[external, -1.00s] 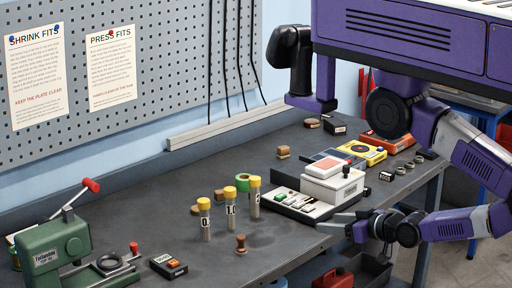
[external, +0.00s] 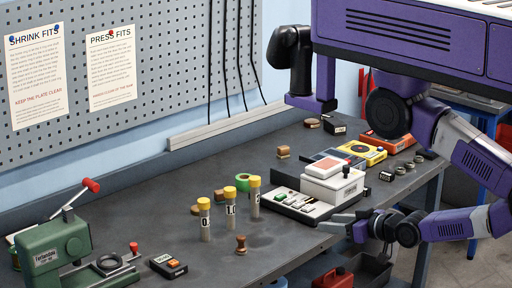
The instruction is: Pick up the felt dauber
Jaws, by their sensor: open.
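A small brown, waisted wooden piece with a knob top (external: 241,244) stands upright near the front edge of the bench; it may be the felt dauber, but it is too small to be sure. Another brown wooden piece (external: 283,152) sits farther back, behind the white box. My gripper (external: 326,221) is open and appears empty. It is at the bench's front edge, to the right of the knobbed piece and well apart from it, in front of the white device.
Yellow-capped tubes (external: 230,211) stand behind and left of the knobbed piece. A white box device (external: 332,186) is close behind my gripper. A green press (external: 60,247) and a black box (external: 168,266) are at left. Bare bench lies around the knobbed piece.

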